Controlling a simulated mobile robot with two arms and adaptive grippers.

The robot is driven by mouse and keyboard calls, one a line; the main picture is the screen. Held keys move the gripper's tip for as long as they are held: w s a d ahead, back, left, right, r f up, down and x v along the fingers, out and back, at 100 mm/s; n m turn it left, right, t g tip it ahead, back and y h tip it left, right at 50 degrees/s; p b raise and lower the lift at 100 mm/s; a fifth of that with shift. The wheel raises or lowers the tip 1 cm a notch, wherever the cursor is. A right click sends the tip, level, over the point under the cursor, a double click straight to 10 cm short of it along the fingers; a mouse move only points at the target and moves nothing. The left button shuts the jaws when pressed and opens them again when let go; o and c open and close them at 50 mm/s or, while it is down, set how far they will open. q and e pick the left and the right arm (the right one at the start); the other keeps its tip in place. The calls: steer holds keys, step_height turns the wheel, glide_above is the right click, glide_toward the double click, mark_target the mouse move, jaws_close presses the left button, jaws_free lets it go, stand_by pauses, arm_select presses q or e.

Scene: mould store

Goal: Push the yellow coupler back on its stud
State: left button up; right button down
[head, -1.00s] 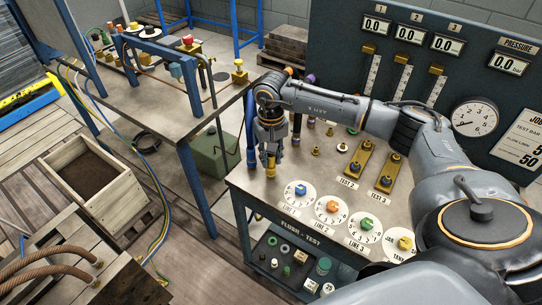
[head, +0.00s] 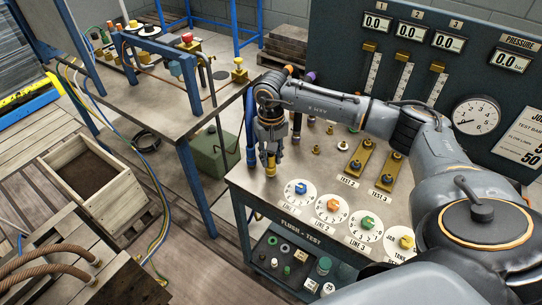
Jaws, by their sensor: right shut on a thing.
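The yellow coupler (head: 271,168) is upright near the left edge of the flush-test bench (head: 262,196). My right gripper (head: 270,158) points down over the coupler and is shut on it. The coupler's lower part shows below the fingers. The stud is hidden, so I cannot tell how far the coupler sits on it. My left gripper is not in view.
Dials with blue (head: 301,188), orange (head: 333,205) and green (head: 367,223) knobs line the bench front. Small brass fittings (head: 316,150) and two brass plates (head: 359,160) stand right of my gripper. The gauge panel (head: 410,85) rises behind.

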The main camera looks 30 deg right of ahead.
steer(key=shift+w+f+b, duration=0.1)
steer(key=shift+f+b, duration=0.1)
steer(key=shift+b, duration=0.2)
stand_by(0.5)
steer(key=c, duration=1)
jaws_free()
steer(key=shift+c, duration=0.2)
step_height(320, 180, up, 12)
steer(key=shift+r, duration=0.1)
